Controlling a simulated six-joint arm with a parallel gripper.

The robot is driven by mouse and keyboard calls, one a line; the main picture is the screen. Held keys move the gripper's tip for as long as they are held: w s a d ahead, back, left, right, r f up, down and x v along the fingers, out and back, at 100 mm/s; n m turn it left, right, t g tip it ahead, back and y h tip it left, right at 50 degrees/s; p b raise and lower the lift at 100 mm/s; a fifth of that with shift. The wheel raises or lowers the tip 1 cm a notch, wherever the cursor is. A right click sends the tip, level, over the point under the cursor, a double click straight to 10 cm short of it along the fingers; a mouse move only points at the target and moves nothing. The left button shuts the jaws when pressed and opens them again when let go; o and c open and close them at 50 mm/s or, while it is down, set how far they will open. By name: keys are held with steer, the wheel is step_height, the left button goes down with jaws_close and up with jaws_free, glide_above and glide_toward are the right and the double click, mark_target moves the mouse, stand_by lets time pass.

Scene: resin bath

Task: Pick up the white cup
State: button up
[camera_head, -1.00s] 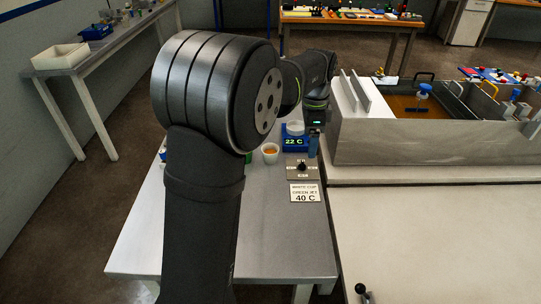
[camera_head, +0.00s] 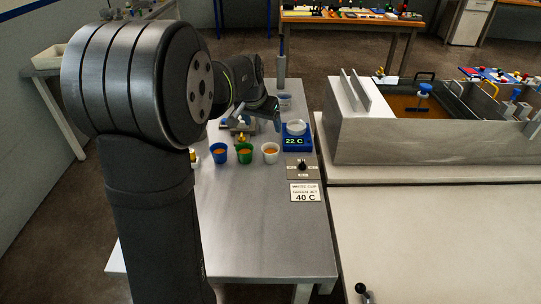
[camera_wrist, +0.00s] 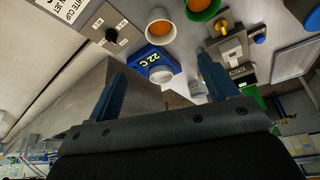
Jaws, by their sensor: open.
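The white cup (camera_head: 270,152) stands upright on the metal table with orange contents, at the right end of a row with a green cup (camera_head: 244,153) and a blue cup (camera_head: 219,153). In the wrist view the white cup (camera_wrist: 160,28) is at the top, beyond and above the fingertips.
A blue heater (camera_head: 296,141) reading 22 C, with a white dish on top, stands right of the white cup. A dial plate (camera_head: 300,169) and a sign (camera_head: 305,192) lie nearer. The resin bath (camera_head: 400,140) walls off the right. The near table is clear.

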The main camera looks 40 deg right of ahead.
glide_toward(270, 148)
steer(key=shift+s+a+f, duration=0.25)
steer(key=shift+s+f, duration=0.55)
steer(key=shift+f, duration=0.25)
steer(key=shift+x, duration=2.95)
steer(key=shift+w+d+r, duration=0.1)
steer(key=shift+w+d, duration=0.05)
steer(key=c, duration=1.1)
steer(key=shift+o, duration=0.2)
steer(key=shift+r, duration=0.1)
